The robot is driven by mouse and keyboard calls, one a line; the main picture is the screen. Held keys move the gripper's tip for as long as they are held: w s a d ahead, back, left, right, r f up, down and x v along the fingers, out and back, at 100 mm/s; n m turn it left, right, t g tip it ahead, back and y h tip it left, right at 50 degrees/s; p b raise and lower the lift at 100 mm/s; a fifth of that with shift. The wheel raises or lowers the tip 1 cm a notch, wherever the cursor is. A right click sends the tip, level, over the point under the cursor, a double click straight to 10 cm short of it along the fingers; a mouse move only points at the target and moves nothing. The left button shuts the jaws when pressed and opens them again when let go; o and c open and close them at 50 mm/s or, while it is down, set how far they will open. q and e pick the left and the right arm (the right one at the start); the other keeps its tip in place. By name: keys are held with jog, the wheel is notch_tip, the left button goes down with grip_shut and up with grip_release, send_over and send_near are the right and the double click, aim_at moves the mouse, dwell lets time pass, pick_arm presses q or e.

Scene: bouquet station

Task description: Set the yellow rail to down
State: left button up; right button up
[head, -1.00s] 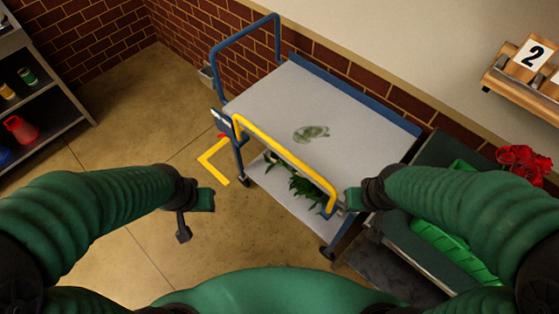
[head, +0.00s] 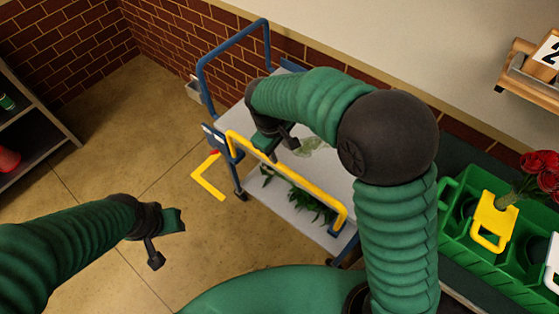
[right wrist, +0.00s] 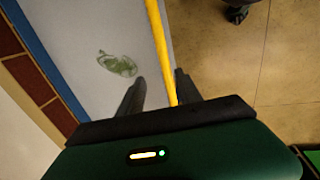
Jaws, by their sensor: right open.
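The yellow rail (head: 300,184) runs along the near long edge of the grey-topped cart (head: 232,117) and looks raised, its ends bending down to the edge. In the right wrist view the rail (right wrist: 158,40) passes between the two dark fingers of my open right gripper (right wrist: 159,82). I cannot tell whether they touch it. In the head view my right gripper (head: 278,145) is over the rail's left half, its fingers partly hidden. My left gripper (head: 168,232) hangs over the floor, left of the cart; its fingers are not clear.
The cart has a blue end handle (head: 232,52) and a lower shelf with green foliage (head: 310,204). A green crate (head: 462,245) with a yellow-handled holder (head: 494,220) and red flowers (head: 540,170) stands at right. Yellow floor tape (head: 207,187) lies left.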

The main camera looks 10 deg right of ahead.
jog(key=f, duration=0.1)
jog(key=w+f, duration=0.1)
jog(key=f, duration=0.3)
jog(key=shift+w+a+f, duration=0.1)
jog(key=shift+w+f, duration=0.15)
jog(key=shift+w, duration=0.15)
jog(key=f, duration=0.1)
jog(key=a+f, duration=0.1)
jog(key=f, duration=0.1)
jog(key=shift+s+f, duration=0.1)
jog(key=shift+f, duration=0.05)
jog(key=shift+d+f, duration=0.15)
jog(key=shift+d, duration=0.55)
jog(key=shift+c, duration=0.5)
jog(key=shift+d, duration=0.1)
jog(key=shift+c, duration=2.4)
jog(key=shift+a+r, duration=0.2)
jog(key=shift+a, duration=0.2)
jog(key=shift+c, duration=1.3)
jog(key=shift+a, duration=0.35)
grip_shut()
jog(key=shift+d, duration=0.35)
pick_arm(q)
jog(key=shift+w+a+f, duration=0.4)
jog(key=shift+a+f, duration=0.05)
jog(key=shift+a, duration=0.2)
jog(key=shift+a, duration=0.1)
pick_arm(e)
jog(key=shift+w+a, duration=0.15)
jog(key=shift+w, duration=0.05)
